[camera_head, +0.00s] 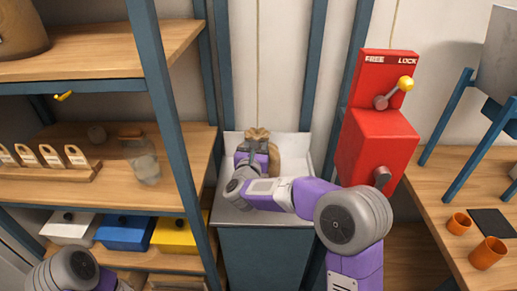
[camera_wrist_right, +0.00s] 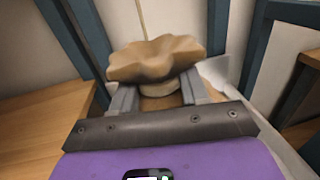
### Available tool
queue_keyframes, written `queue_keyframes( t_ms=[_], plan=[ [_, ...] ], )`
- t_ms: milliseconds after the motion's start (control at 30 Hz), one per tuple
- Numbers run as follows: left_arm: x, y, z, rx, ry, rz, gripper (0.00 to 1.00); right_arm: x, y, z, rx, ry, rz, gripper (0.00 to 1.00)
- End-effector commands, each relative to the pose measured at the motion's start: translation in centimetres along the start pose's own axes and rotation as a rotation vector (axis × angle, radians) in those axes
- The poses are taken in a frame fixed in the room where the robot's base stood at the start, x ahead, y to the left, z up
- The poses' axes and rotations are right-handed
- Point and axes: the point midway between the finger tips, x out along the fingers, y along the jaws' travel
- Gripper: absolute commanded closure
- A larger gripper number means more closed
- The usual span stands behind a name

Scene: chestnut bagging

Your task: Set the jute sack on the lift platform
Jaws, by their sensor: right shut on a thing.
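The jute sack (camera_head: 258,134) is brown with a gathered, ruffled top and is over the lift platform (camera_head: 232,215). The platform is a pale tray with raised walls on a dark blue-grey base. My right gripper (camera_head: 254,148) is shut on the sack's neck. In the right wrist view the sack's ruffled top (camera_wrist_right: 155,58) stands above my two right fingers (camera_wrist_right: 155,96), with the neck between them. The sack's lower part is mostly hidden by my right arm, so I cannot tell whether it touches the platform. My left gripper is not in view; only part of my left arm shows at lower left.
A red box with a FREE/LOCK lever (camera_head: 392,94) stands right of the platform. Left is a blue-framed shelf (camera_head: 165,185) with a glass jar (camera_head: 142,165) and coloured boxes. Blue posts rise behind the platform. A right-hand table holds orange cups (camera_head: 488,252).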

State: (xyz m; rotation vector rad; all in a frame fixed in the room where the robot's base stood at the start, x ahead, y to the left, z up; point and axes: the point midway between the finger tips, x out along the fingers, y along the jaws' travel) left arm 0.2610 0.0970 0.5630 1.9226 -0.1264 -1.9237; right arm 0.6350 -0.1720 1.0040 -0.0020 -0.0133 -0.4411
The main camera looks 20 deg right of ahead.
Motion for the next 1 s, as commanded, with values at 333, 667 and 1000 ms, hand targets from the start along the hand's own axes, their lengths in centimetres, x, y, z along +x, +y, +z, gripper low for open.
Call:
queue_keyframes(
  t_ms=[333, 667, 1000],
  plan=[
    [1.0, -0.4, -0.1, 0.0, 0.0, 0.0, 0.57, 0.0, 0.0, -3.2, 0.002, -0.008, -0.001, 1.0],
    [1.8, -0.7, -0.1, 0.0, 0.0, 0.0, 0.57, -0.1, 0.0, -6.1, 0.004, -0.011, 0.0, 1.0],
    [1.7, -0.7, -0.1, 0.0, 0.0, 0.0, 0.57, -0.1, 0.0, -6.8, 0.0, -0.001, 0.001, 0.51]
  ],
)
